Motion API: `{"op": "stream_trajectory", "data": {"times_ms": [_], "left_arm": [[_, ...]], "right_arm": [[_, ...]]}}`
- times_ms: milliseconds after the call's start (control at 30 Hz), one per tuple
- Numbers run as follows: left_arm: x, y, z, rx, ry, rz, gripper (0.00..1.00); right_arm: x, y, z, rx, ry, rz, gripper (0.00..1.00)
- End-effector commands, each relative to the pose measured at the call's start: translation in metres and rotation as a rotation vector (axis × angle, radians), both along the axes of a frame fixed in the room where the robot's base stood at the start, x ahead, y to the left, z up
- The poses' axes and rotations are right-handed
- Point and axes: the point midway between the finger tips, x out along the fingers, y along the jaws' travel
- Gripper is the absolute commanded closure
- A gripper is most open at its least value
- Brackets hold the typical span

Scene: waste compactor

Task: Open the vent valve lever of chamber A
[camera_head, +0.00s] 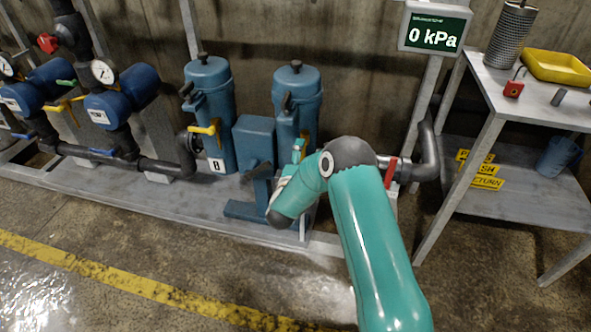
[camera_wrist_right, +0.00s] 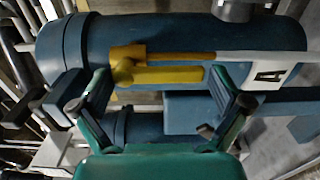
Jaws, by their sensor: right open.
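Chamber A (camera_head: 297,90) is the blue upright cylinder right of chamber B in the head view. In the right wrist view chamber A (camera_wrist_right: 180,35) lies sideways across the picture, with a white "A" label (camera_wrist_right: 270,73). Its yellow vent valve lever (camera_wrist_right: 170,76) runs from a yellow hub toward the label, along the cylinder's length. My right gripper (camera_wrist_right: 161,102) is open, with one finger toward each end of the lever; I see no grip on it. In the head view my right gripper (camera_head: 298,152) is in front of chamber A, and my arm hides its lower part. My left gripper is out of view.
Chamber B (camera_head: 210,95) stands at left with its own yellow lever (camera_head: 204,130). A blue box (camera_head: 254,145) stands between the chambers. A pressure display (camera_head: 435,36) reads 0 kPa. A red-handled valve (camera_head: 391,172) and a grey shelf table (camera_head: 530,100) are at right.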

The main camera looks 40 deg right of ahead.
Motion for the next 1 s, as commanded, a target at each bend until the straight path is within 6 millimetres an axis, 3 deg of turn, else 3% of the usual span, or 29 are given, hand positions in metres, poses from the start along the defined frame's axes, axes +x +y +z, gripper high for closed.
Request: {"op": "stream_trajectory", "data": {"times_ms": [500,700,1000], "left_arm": [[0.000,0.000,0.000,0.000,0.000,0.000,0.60],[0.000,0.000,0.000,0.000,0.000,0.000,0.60],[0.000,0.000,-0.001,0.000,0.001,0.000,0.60]], "right_arm": [[-0.054,0.076,-0.001,0.002,0.005,0.005,0.00],[-0.065,0.089,-0.002,0.001,0.003,0.002,0.00],[-0.066,0.090,-0.002,0.000,0.003,0.001,0.00]]}}
